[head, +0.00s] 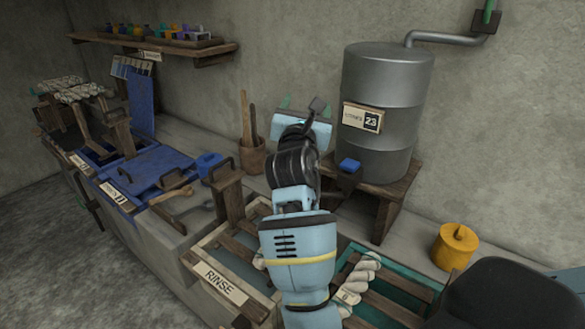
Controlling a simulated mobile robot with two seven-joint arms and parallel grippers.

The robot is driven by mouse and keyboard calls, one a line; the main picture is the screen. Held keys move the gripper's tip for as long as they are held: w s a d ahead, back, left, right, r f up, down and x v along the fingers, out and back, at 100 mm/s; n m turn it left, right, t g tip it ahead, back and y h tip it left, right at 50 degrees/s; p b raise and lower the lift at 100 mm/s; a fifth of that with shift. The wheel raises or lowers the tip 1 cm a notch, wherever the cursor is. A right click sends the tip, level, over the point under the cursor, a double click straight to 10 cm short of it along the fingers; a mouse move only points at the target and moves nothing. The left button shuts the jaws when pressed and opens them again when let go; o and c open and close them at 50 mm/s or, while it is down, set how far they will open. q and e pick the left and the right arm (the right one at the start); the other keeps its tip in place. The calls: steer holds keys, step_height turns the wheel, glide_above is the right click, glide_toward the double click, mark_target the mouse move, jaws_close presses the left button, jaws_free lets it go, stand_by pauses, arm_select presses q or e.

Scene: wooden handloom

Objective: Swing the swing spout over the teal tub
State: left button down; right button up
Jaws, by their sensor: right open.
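A grey metal drum (385,95) stands on a wooden stand, with a small blue part (349,165) low on its front. A dark piece just below the blue part looks like the swing spout (346,181); my arm partly hides this area, so I cannot tell exactly where it points. The teal tub (424,291) is at the lower right, with wooden slats and a pale twisted skein on it. My right gripper (302,108) is open and empty, left of the drum and apart from the spout. My left gripper is out of view.
A RINSE tub (223,284) lies left of the teal tub, partly behind my arm. A yellow canister (455,247) stands right of the drum stand. A wooden pot with sticks (251,156) is left of my gripper. Blue-lidded vats (145,172) fill the left.

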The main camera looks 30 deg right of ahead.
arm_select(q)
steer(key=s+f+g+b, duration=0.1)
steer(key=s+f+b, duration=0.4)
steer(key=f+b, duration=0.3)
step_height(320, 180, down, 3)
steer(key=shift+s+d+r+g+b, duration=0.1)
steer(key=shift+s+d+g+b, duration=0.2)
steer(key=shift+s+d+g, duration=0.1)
arm_select(e)
step_height(320, 180, down, 25)
steer(key=w+n+g+y, duration=0.1)
steer(key=n, duration=0.1)
steer(key=shift+g, duration=0.3)
steer(key=x, duration=0.6)
steer(key=shift+w+f, duration=0.1)
steer(key=shift+w, duration=0.05)
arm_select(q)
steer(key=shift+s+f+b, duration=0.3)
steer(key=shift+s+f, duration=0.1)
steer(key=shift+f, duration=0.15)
arm_select(e)
steer(key=shift+x, duration=0.85)
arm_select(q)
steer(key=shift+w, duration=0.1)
